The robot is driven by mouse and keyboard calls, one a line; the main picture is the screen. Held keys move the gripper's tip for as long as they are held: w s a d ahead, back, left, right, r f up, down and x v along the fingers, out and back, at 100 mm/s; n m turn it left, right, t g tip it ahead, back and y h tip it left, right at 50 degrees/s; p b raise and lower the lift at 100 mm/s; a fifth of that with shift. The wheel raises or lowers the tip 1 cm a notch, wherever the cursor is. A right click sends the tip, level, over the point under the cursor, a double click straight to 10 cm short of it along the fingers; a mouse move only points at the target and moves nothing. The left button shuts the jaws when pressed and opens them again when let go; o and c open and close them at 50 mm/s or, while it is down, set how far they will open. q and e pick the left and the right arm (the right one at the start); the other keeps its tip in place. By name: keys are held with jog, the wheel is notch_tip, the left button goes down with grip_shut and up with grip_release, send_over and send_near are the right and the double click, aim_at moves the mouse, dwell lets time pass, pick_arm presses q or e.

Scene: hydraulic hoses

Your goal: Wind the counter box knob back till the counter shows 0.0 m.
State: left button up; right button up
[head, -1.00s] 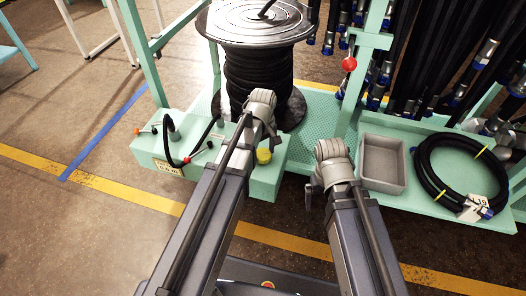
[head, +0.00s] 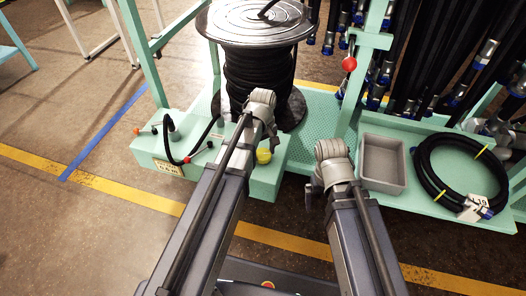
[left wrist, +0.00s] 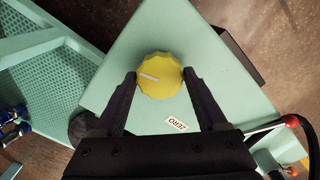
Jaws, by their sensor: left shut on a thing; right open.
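The yellow knob (left wrist: 159,76) sits on the green counter box (left wrist: 150,35), and a pale line marks its top. My left gripper (left wrist: 159,80) is shut on the knob, with one finger touching each side. A white label reading ZERO (left wrist: 176,122) is on the box beside the knob. In the head view the knob (head: 264,156) shows at the right end of the box, beside my left arm. A small pale plate (head: 168,167) on the box's front has marks too small to read. My right gripper (head: 312,193) is open and empty, partly hidden by its arm.
A black hose reel (head: 258,70) stands behind the box. A grey tray (head: 383,188) and a coiled black hose (head: 427,178) lie to the right on the green base. A lead with a red-ended part (head: 187,159) is left of my left arm.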

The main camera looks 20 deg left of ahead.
aim_at(263, 153)
pick_arm(q)
jog(key=shift+w+m, duration=0.1)
jog(key=shift+m, duration=1.2)
dwell(1.8)
jog(key=o, duration=1.3)
jog(key=shift+r, duration=0.1)
notch_tip(263, 153, up, 8)
jog(key=p, duration=0.8)
jog(key=shift+f, duration=0.2)
